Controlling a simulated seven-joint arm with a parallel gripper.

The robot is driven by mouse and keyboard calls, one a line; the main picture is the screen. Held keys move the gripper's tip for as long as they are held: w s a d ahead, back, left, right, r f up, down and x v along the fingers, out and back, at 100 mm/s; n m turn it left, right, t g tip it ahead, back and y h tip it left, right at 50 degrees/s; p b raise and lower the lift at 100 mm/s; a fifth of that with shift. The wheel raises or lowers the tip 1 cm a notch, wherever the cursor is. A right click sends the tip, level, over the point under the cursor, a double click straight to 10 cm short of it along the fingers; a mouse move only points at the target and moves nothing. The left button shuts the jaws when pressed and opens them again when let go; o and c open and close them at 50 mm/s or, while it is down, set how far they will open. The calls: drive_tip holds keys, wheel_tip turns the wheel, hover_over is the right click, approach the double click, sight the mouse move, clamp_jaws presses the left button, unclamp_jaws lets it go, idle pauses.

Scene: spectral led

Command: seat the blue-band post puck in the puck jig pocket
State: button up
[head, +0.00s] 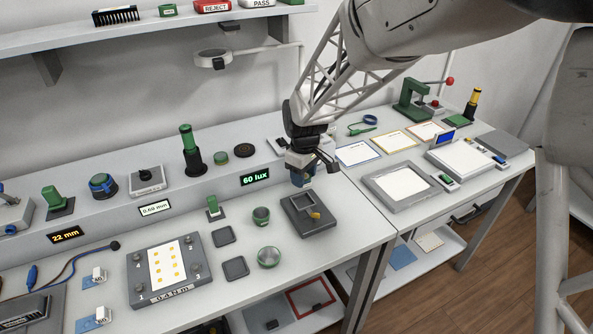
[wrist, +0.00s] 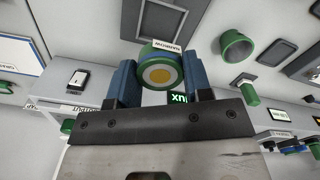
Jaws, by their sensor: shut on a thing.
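My gripper (head: 301,180) hangs just behind and above the puck jig (head: 322,222), a dark grey block with a square pocket and a yellow lever. In the wrist view my gripper (wrist: 160,75) has its blue fingers shut on the sides of a round puck (wrist: 160,75). The puck shows a green rim, a white ring, a yellow centre and a white label on its edge. The puck is apart from the jig. In the head view the fingers hide it. A square frame in the wrist view (wrist: 184,42) looks like the jig.
A green cup (head: 261,213) and a green round piece (head: 268,257) stand left of the jig, near two dark square pads (head: 223,236). The raised shelf with the 60 lux display (head: 255,177) lies behind. A framed panel (head: 375,191) lies to the right.

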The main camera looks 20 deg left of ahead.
idle(0.4)
hover_over(303, 203)
drive_tip(key=shift+w+f, duration=0.1)
drive_tip(key=shift+f, duration=2.65)
drive_tip(key=shift+f, duration=1.15)
drive_tip(key=o, duration=1)
drive_tip(key=shift+r, duration=0.2)
drive_tip(key=shift+r, duration=3.75)
